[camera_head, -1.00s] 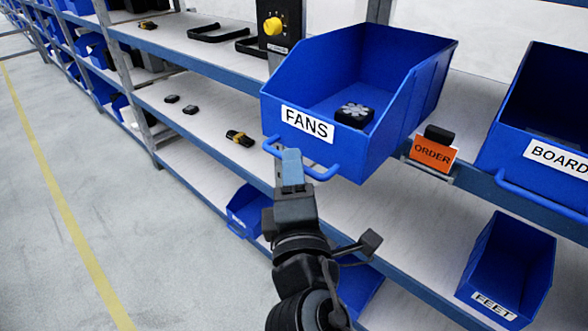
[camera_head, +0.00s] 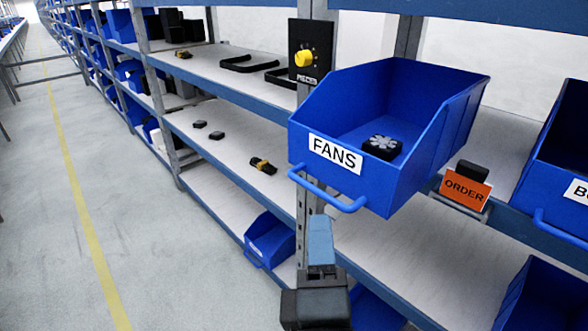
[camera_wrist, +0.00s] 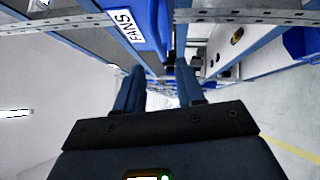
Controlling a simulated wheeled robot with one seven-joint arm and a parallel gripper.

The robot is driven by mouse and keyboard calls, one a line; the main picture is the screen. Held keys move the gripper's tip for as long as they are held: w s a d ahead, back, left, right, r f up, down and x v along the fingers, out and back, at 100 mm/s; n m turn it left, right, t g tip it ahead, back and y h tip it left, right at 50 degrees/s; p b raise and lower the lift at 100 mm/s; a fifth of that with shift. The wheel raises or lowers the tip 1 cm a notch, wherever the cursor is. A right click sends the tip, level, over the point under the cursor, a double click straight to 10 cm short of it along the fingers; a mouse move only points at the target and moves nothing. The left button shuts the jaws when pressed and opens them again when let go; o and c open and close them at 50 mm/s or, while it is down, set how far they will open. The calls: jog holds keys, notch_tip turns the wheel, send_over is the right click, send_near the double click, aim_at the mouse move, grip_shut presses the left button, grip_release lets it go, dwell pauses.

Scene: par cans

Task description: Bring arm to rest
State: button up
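My gripper (camera_head: 320,238) shows at the bottom middle of the head view, below and in front of the blue FANS bin (camera_head: 345,190). In the wrist view my gripper (camera_wrist: 160,80) has its two blue fingers apart with nothing between them. The FANS bin is pulled out past the shelf edge, with a black fan (camera_head: 382,147) lying in it. The FANS label (camera_wrist: 125,25) shows at the top of the wrist view. My gripper is apart from the bin handle (camera_head: 325,192).
A shelf rack (camera_head: 230,140) runs along the aisle, with a post (camera_head: 310,190) close behind my gripper. An orange ORDER sign (camera_head: 465,188) and another blue bin (camera_head: 565,190) stand to the right. The aisle floor (camera_head: 60,230) at left is clear.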

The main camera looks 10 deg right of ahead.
jog(key=s+d+f+m+g+y, duration=0.35)
jog(key=s+f+m, duration=0.25)
jog(key=s+f, duration=0.65)
jog(key=s+d+r+m, duration=0.1)
jog(key=s+d+m, duration=0.4)
jog(key=s, duration=0.4)
jog(key=s+d+r+m, duration=0.2)
jog(key=s+d+m, duration=0.3)
jog(key=s, duration=0.4)
jog(key=shift+s+d+m+g+h, duration=0.2)
jog(key=shift+d+m+g+h, duration=0.2)
jog(key=shift+m, duration=0.5)
